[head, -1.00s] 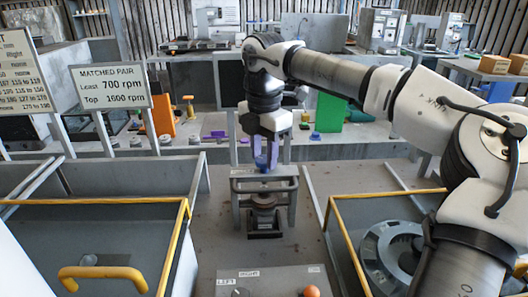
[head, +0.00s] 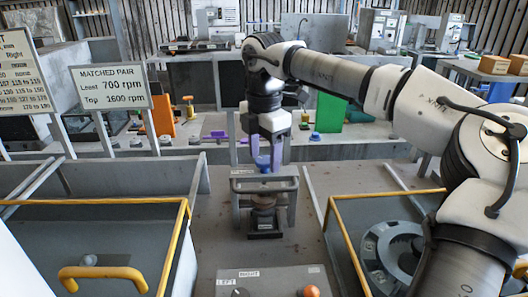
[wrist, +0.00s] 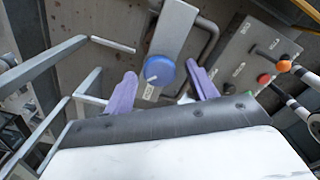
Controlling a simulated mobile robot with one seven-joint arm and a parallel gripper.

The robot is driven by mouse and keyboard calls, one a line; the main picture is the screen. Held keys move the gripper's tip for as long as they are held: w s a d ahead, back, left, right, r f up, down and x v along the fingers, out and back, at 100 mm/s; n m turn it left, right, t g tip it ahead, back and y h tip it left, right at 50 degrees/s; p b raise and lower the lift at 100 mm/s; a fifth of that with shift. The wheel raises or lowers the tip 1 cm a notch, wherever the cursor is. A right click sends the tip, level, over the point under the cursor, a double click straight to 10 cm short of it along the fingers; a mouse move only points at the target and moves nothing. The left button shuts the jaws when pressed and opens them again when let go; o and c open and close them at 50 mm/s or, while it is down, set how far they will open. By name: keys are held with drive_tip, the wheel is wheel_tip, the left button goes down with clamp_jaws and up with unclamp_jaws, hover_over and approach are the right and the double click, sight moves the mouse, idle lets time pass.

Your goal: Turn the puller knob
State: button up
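The puller knob is a round blue cap with a white pointer line, on top of a grey metal puller frame (head: 250,185). It shows in the head view (head: 263,161) and, more clearly, in the wrist view (wrist: 159,70). My gripper (head: 266,152) points down over it. In the wrist view, the purple fingers of my gripper (wrist: 163,88) are spread apart, one on each side of the knob, with visible gaps. Below the frame's crossbar, a round brownish part (head: 264,203) stands on a dark base.
Yellow-edged bins flank the puller, left (head: 110,235) and right (head: 335,210); the right one holds a grey ring-shaped housing (head: 395,255). A control box (head: 270,283) with an orange knob (head: 311,291) stands in front. A sign (head: 112,87) stands at left.

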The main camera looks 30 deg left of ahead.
sight(264, 160)
drive_tip(key=shift+r, duration=0.1)
wheel_tip(264, 160, up, 14)
drive_tip(key=shift+f+p, duration=0.2)
drive_tip(key=shift+p, duration=0.1)
drive_tip(key=shift+f, duration=0.1)
idle(0.6)
